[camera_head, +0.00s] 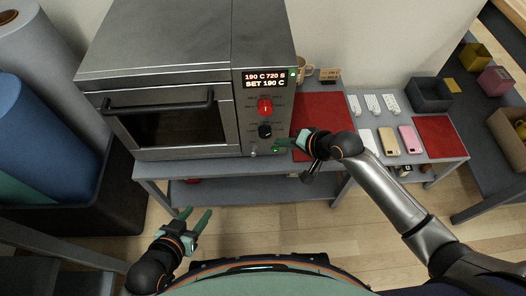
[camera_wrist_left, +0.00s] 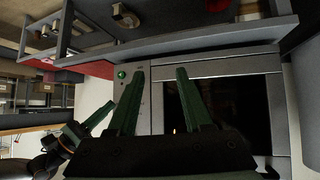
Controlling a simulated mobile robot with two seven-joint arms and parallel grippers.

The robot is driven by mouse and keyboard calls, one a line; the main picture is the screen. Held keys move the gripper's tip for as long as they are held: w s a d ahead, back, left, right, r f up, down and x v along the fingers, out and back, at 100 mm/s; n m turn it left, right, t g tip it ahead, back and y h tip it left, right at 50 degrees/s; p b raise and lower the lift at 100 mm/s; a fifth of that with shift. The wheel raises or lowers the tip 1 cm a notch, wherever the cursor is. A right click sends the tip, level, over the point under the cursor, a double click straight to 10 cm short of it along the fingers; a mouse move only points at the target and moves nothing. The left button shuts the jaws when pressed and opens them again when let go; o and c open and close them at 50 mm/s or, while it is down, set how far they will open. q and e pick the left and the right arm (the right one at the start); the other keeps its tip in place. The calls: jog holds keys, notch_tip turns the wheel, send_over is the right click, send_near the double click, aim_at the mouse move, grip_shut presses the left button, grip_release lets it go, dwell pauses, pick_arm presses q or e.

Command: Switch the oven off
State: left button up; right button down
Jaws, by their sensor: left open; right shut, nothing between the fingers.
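The oven (camera_head: 152,103) stands at the left of the grey table with its door shut. Its display (camera_head: 265,80) is lit and reads 190 C 720 S, SET 190 C. Below the display are a red knob (camera_head: 265,107) and a black knob (camera_head: 265,131). A small green-lit button (camera_head: 276,150) sits low on the panel; a green light (camera_wrist_left: 121,73) shows in the left wrist view. My right gripper (camera_head: 281,143) is shut and empty, its tips close to that button; contact cannot be told. My left gripper (camera_head: 195,216) is open and empty, in front of the table.
Red mats (camera_head: 318,108), phones (camera_head: 411,139) and white strips (camera_head: 373,104) lie on the table right of the oven. A mug (camera_head: 304,72) stands behind the mat. A dark bin (camera_head: 430,93) is further right. The floor before the table is clear.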

aim_at(253, 152)
jog(key=b+x, duration=0.2)
jog(key=x, duration=0.3)
jog(key=shift+w+a+f, duration=0.15)
jog(key=shift+w+f, duration=0.05)
jog(key=shift+f, duration=0.1)
pick_arm(q)
jog(key=w+r+m+t+h, duration=0.1)
jog(key=w+r+t, duration=0.2)
jog(key=r, duration=0.6)
jog(key=w+r+m+t+h, duration=0.1)
jog(key=w+r+t, duration=0.3)
jog(key=r, duration=0.6)
jog(key=shift+w+d+m+t+h+b, duration=0.25)
jog(key=shift+t+b, duration=0.2)
jog(key=shift+t, duration=0.45)
pick_arm(e)
jog(key=a+f, duration=0.1)
jog(key=s+a+f, duration=0.1)
jog(key=shift+a+f, duration=0.2)
jog(key=shift+a, duration=0.15)
pick_arm(q)
jog(key=shift+a+f, duration=0.1)
jog(key=shift+f, duration=0.35)
pick_arm(e)
jog(key=shift+s+f+t, duration=0.2)
jog(key=shift+s+t, duration=0.05)
jog(key=shift+t, duration=0.25)
